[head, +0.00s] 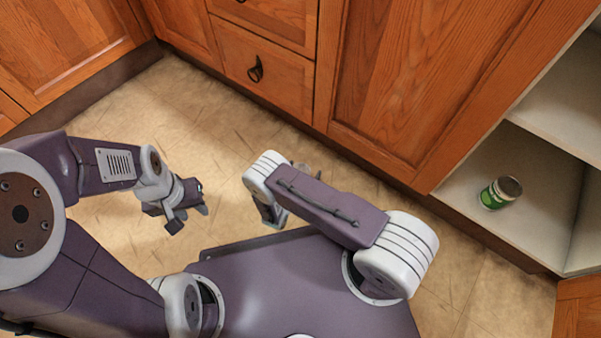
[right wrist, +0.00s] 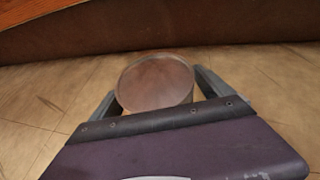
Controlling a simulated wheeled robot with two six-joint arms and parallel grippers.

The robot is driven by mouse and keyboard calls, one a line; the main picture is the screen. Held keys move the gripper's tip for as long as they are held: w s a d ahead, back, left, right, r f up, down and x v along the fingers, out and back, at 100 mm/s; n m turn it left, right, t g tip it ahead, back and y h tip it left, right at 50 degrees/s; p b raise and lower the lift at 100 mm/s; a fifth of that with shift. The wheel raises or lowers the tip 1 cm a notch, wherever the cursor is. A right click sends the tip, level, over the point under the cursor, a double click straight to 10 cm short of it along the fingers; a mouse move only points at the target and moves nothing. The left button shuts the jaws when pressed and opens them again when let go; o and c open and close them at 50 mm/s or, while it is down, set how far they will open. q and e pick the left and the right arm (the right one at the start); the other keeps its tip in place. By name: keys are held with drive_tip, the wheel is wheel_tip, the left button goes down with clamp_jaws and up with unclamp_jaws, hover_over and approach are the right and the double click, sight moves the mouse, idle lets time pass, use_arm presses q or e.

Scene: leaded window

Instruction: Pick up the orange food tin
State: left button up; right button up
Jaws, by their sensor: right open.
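A round tin with a plain brownish metal top (right wrist: 156,82) stands between the two fingers of my right gripper (right wrist: 157,90) in the right wrist view. My right gripper is open, with one finger on each side of the tin; contact cannot be told. In the head view my right forearm covers most of that gripper and the tin. My left gripper (head: 188,214) is open and empty above the tile floor, left of my right arm.
Wooden cabinet doors and drawers (head: 262,75) border the tile floor (head: 130,105). Clear floor lies around my left gripper.

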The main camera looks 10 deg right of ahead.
drive_tip(key=c, duration=2)
drive_tip(key=shift+r, duration=0.1)
